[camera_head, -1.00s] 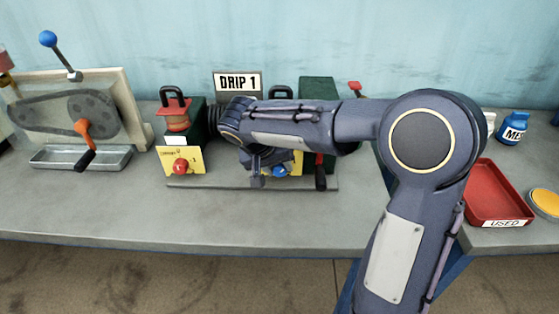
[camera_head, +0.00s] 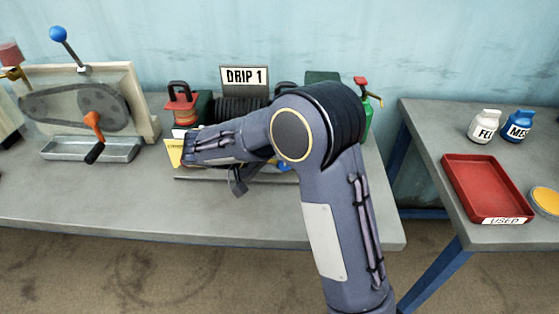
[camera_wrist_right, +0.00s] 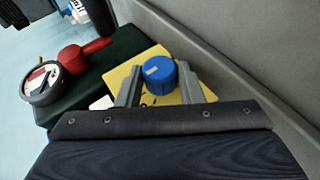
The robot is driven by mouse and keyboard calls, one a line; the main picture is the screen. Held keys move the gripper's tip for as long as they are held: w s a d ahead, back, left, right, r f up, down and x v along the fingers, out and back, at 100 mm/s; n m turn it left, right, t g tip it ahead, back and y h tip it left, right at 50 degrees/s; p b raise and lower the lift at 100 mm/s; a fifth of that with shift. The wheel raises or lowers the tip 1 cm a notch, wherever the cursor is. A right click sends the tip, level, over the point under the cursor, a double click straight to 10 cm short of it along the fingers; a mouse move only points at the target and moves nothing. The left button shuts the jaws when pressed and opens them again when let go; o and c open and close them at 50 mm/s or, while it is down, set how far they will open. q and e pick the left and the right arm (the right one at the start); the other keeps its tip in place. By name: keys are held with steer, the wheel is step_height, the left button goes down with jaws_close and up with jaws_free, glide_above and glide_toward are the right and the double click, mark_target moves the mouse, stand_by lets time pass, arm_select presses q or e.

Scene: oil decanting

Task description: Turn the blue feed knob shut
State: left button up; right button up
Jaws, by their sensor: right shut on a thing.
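The blue feed knob (camera_wrist_right: 160,75) stands on a yellow plate (camera_wrist_right: 136,67) in the right wrist view, with a pale mark on its top. My right gripper (camera_wrist_right: 160,70) is shut on the knob, one grey finger on each side of it. In the head view my right arm covers most of the drip unit, so the hold on the knob is hidden there. My left gripper is in neither view.
A DRIP 1 sign (camera_head: 245,77) stands behind the arm. A gauge (camera_wrist_right: 42,82) and a red lever (camera_wrist_right: 85,55) are near the knob. A crank machine (camera_head: 85,105) stands left. A red tray (camera_head: 487,188) and two bottles lie on the right table.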

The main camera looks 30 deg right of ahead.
stand_by(0.4)
steer(key=o, duration=1)
steer(key=shift+f, duration=0.1)
steer(key=shift+a, duration=0.1)
